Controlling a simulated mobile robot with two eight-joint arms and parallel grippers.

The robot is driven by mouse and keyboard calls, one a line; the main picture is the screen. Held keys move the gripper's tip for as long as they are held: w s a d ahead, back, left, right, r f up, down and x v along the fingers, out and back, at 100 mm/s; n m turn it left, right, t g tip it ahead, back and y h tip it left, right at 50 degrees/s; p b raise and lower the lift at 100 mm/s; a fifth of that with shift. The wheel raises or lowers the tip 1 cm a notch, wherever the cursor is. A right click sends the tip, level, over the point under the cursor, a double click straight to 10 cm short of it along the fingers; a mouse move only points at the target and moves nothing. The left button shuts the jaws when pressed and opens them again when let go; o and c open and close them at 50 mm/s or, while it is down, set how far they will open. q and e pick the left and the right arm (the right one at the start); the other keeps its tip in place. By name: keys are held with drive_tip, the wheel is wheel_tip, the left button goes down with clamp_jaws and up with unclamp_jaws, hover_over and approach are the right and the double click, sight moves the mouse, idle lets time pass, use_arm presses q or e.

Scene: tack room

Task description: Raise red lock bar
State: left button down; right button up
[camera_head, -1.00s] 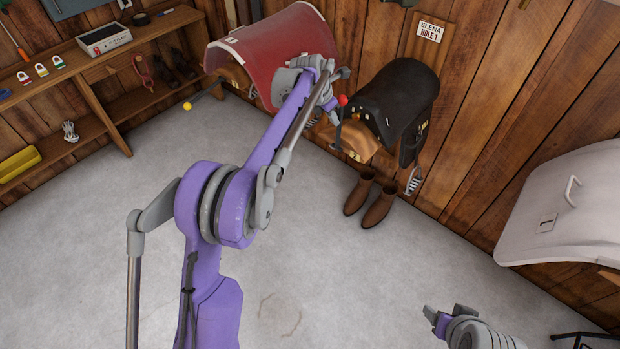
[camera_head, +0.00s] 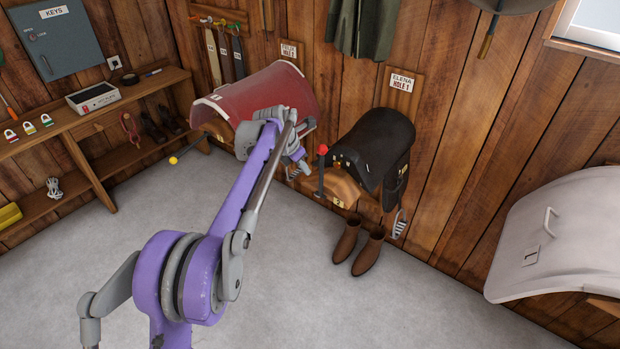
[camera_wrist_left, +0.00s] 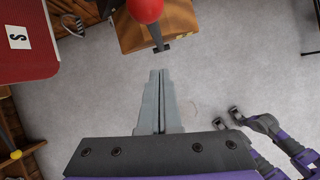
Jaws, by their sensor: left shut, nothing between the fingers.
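The red lock bar is a dark bar with a red ball knob (camera_head: 322,150) at the front of the wooden rack under the black saddle (camera_head: 377,140). In the head view the bar runs from its low end up to the knob. In the left wrist view the red knob (camera_wrist_left: 145,9) is at the top edge, ahead of the fingertips. My left gripper (camera_head: 306,168) is just left of the bar and a little below the knob, apart from it. Its fingers (camera_wrist_left: 160,72) are shut and empty. My right gripper (camera_wrist_left: 228,117) shows in the left wrist view, its fingers apart.
A red saddle (camera_head: 262,92) with a yellow-knobbed bar (camera_head: 173,160) is to the left. Brown boots (camera_head: 368,252) stand below the black saddle. A pale saddle-shaped cover (camera_head: 560,240) is at the right. The floor in front is clear.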

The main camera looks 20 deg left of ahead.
use_arm(q)
wheel_tip(320, 180, up, 7)
drive_tip(key=s+a, duration=0.1)
drive_tip(key=shift+a, duration=0.25)
drive_tip(key=shift+s+r, duration=0.1)
